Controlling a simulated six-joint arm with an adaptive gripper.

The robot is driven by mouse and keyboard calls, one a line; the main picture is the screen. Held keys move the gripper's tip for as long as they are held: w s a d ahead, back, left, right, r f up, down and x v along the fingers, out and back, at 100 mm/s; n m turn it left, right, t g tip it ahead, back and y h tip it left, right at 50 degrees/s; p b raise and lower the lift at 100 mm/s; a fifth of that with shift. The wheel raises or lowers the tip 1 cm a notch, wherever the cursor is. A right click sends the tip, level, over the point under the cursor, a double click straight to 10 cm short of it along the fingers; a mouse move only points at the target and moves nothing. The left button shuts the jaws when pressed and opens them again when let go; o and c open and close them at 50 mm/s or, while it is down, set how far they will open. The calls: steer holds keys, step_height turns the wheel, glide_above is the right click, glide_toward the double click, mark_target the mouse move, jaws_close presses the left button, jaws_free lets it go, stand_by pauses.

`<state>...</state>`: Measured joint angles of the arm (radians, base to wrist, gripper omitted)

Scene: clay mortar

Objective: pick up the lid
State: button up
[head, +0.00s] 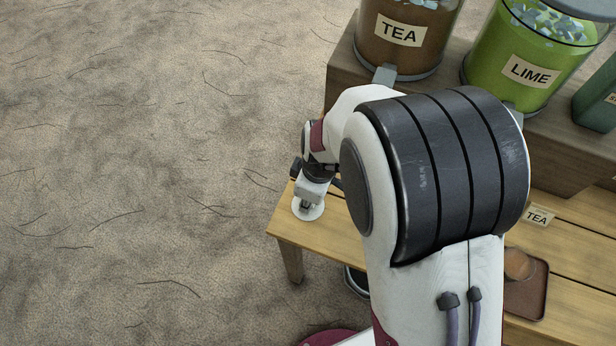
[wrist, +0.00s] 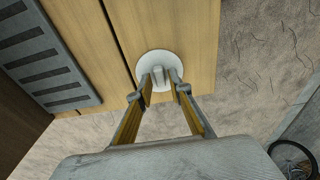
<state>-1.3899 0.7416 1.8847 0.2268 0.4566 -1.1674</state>
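The lid (wrist: 148,62) is a round white disc with a raised grey-white knob in its middle. It lies on the wooden table near a corner. In the head view the lid (head: 308,213) shows at the table's left end, partly hidden under my gripper (head: 307,203). In the wrist view my gripper (wrist: 160,82) has its two fingers apart, with the tips at either side of the knob. A gap seems to show between knob and fingers; contact is not clear.
A tea dispenser (head: 408,35) and a lime dispenser (head: 530,55) stand on a raised wooden shelf behind. A brown tray (head: 527,290) and a TEA card (head: 538,216) are at the right. A dark slotted grate (wrist: 50,60) lies on the table. Open ground is at the left.

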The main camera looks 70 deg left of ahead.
stand_by(0.3)
steer(key=c, duration=0.5)
steer(key=shift+o, duration=0.2)
steer(key=shift+r, duration=0.15)
step_height(320, 180, up, 10)
stand_by(0.5)
steer(key=shift+w, duration=0.15)
stand_by(0.3)
